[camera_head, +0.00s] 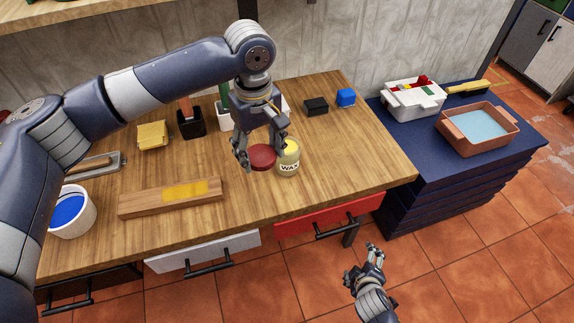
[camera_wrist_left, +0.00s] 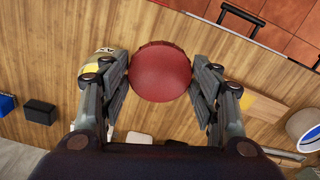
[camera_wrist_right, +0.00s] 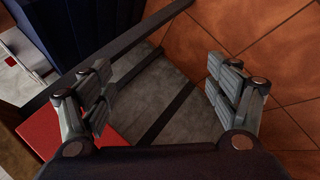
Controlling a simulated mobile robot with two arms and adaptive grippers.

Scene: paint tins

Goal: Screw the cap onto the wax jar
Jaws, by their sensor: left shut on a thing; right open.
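The wax jar (camera_head: 288,164) is a pale yellow jar with a "WAX" label, upright on the wooden workbench. Its top looks yellow and uncapped. A dark red round cap (camera_head: 262,157) is held in my left gripper (camera_head: 262,152), just left of the jar in the head view. In the left wrist view the cap (camera_wrist_left: 160,73) sits between both fingers, and part of the jar (camera_wrist_left: 98,62) shows behind the left finger. Whether cap and jar touch, I cannot tell. My right gripper (camera_head: 366,266) is open and empty, low in front of the bench; the right wrist view shows nothing between its fingers.
On the bench (camera_head: 350,165) are a wooden block with a yellow patch (camera_head: 135,205), a white bucket of blue paint (camera_head: 72,212), a yellow sponge (camera_head: 152,134), a black box (camera_head: 316,106) and a blue block (camera_head: 346,97). The red drawer (camera_head: 300,226) sticks out at front.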

